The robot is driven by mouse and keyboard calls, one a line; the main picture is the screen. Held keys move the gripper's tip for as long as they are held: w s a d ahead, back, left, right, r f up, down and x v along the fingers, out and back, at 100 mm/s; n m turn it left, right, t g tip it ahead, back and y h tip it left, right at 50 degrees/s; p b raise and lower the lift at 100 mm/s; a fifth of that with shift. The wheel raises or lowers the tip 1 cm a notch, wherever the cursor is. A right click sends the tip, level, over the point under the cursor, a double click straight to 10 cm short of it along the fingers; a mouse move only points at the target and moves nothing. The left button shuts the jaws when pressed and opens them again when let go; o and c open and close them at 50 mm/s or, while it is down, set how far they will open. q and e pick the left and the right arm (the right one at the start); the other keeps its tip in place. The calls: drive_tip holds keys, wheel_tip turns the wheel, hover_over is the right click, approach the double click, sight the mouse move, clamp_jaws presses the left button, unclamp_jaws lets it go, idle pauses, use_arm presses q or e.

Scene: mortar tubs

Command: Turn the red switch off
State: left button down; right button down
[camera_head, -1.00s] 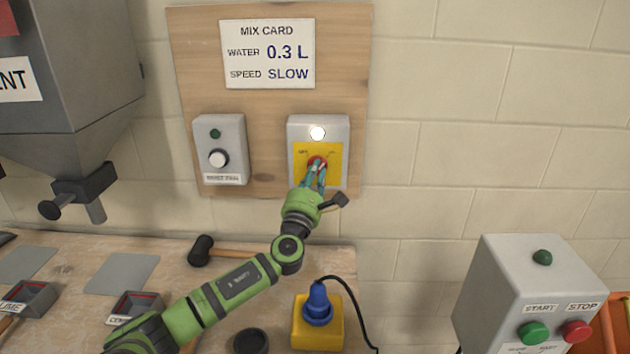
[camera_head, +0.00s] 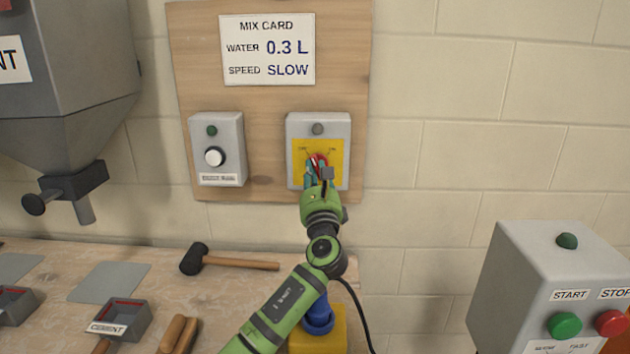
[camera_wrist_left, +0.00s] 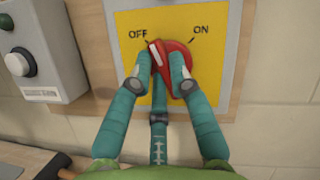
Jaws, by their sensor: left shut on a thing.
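The red switch (camera_head: 320,160) is a knob on a yellow plate (camera_head: 336,158) of a grey box on the wooden board. In the left wrist view the red switch (camera_wrist_left: 170,62) has its white mark pointing up and left, toward the word OFF; ON is printed at the right. The lamp (camera_head: 317,129) above the plate is grey and unlit. My left gripper (camera_head: 318,172) is shut on the red switch, with fingers on both sides of it in the left wrist view (camera_wrist_left: 162,72). My right gripper is not in view.
A grey box with a white knob (camera_head: 215,156) is on the board's left. A hammer (camera_head: 230,262) and a cement tray (camera_head: 122,318) lie on the bench. A blue plug (camera_head: 319,315) stands below my arm. A start-stop box (camera_head: 540,275) is at the right.

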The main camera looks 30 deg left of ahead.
use_arm(q)
drive_tip(key=n+g, duration=0.1)
drive_tip(key=n, duration=0.2)
drive_tip(key=n+g+y+b, duration=0.1)
drive_tip(key=n, duration=0.2)
drive_tip(key=shift+d+f+g+y, duration=0.1)
drive_tip(key=shift+f+g+y, duration=0.05)
drive_tip(key=shift+g+y, duration=0.2)
drive_tip(key=shift+n+b, duration=0.3)
drive_tip(key=c, duration=1.4)
unclamp_jaws()
drive_tip(key=v, duration=1.2)
